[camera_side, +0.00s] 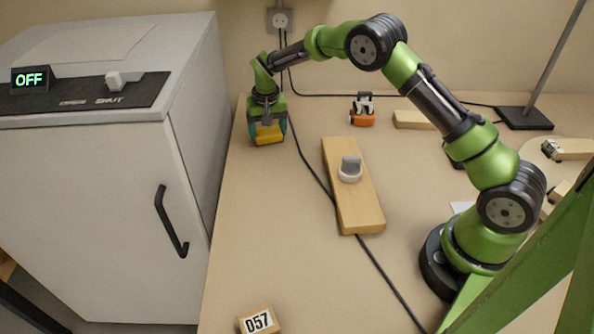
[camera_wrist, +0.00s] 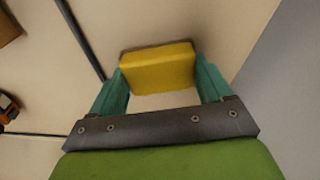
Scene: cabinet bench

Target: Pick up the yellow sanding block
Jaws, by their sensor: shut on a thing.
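The yellow sanding block (camera_side: 267,132) is at the far left of the bench, near the grey cabinet. My gripper (camera_side: 267,124) is above and around it, with a teal finger on each side. In the wrist view the yellow block (camera_wrist: 158,68) sits between the two teal fingertips of my gripper (camera_wrist: 160,80), which are shut on it. A thin darker edge shows along the block's far side. I cannot tell for sure whether the block touches the bench or is slightly above it.
A wooden board with a grey knob (camera_side: 358,205) lies mid-bench. A black cable (camera_side: 312,172) runs past it. An orange object (camera_side: 362,112) stands at the back. The grey cabinet (camera_side: 100,220), its sign reading OFF, stands left. A block marked 057 (camera_side: 259,321) is at the front.

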